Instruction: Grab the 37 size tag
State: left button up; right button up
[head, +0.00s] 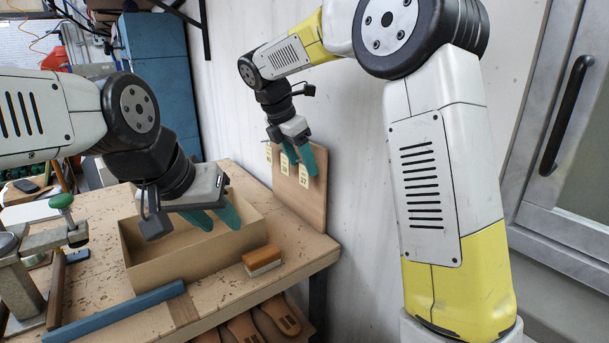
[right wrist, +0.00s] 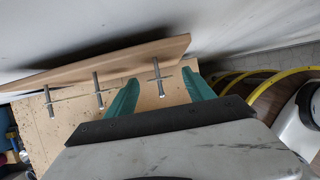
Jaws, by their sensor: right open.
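The 37 size tag (head: 305,181), a small cream tag, hangs at the right end of a row on an upright wooden board (head: 316,203). My right gripper (head: 299,158) is open just above and in front of it, with its teal fingers pointing down. In the right wrist view, one metal peg (right wrist: 158,77) lies between the two open fingers (right wrist: 161,92), with no visible contact. The tag's face cannot be read there. My left gripper (head: 213,217) is open and empty over the cardboard box.
Two other tags hang left of the 37 tag: a middle one (head: 285,163) and a left one (head: 268,153). The open box (head: 190,270), a wooden brush (head: 262,260) and a blue bar (head: 115,314) are on the workbench (head: 290,240). A wall stands behind the board.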

aim_at(304, 172)
jog(key=shift+x, duration=1.45)
jog(key=shift+s, duration=0.1)
grip_shut()
jog(key=shift+r, duration=0.15)
